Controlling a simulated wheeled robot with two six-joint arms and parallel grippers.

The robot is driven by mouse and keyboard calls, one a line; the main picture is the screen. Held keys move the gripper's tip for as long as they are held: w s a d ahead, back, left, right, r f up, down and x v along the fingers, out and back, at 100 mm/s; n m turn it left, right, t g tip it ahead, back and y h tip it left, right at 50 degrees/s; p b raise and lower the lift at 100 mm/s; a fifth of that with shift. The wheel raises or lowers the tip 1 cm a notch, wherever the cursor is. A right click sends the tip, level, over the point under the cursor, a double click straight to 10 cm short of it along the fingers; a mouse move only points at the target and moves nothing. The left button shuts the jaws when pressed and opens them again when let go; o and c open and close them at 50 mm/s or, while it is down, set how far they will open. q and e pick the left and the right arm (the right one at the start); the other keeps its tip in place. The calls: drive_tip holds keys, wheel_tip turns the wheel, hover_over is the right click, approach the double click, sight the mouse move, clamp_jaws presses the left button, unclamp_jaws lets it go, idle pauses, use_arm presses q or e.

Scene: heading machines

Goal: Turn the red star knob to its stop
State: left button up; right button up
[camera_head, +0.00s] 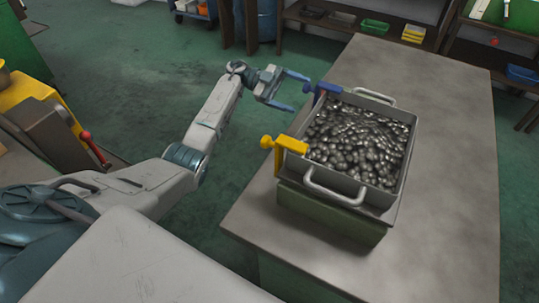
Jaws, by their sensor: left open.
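I cannot make out a red star knob for certain. A small red thing (493,41) shows at the shelving at the back right, too small to tell its shape. A red grip (86,136) tops a lever on the machine at the left. The bin's clamps have a yellow knob (267,141) and a blue knob (308,87). My left gripper (299,92) is open and empty, in front of the blue knob at the bin's left side. I cannot tell whether they touch. My right gripper is not in view.
A grey metal bin (336,186) full of dark rounded parts stands on a green base (325,218) on the grey table (445,190). The table's right side is clear. Shelving (455,45) with small trays stands at the back. Green floor (130,80) is open at the left.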

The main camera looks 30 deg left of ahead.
use_arm(q)
drive_tip(key=a+b, duration=0.2)
drive_tip(key=a, duration=0.4)
wheel_tip(320, 180, down, 12)
drive_tip(key=w+d+f+n+t+y+p, duration=0.1)
drive_tip(key=w+d+n+t+p, duration=0.15)
drive_tip(key=n+t, duration=0.8)
drive_tip(key=s+a+f+n+t+y, duration=0.1)
drive_tip(key=s+f+n+t+y, duration=0.1)
drive_tip(key=f+y, duration=0.3)
drive_tip(key=s+a+f+n+t+y, duration=0.2)
drive_tip(key=s+f+n+t+y, duration=0.1)
drive_tip(key=f, duration=0.7)
drive_tip(key=shift+f+n+t+y, duration=0.4)
drive_tip(key=shift+n+t+y, duration=0.35)
drive_tip(key=shift+t+y, duration=0.5)
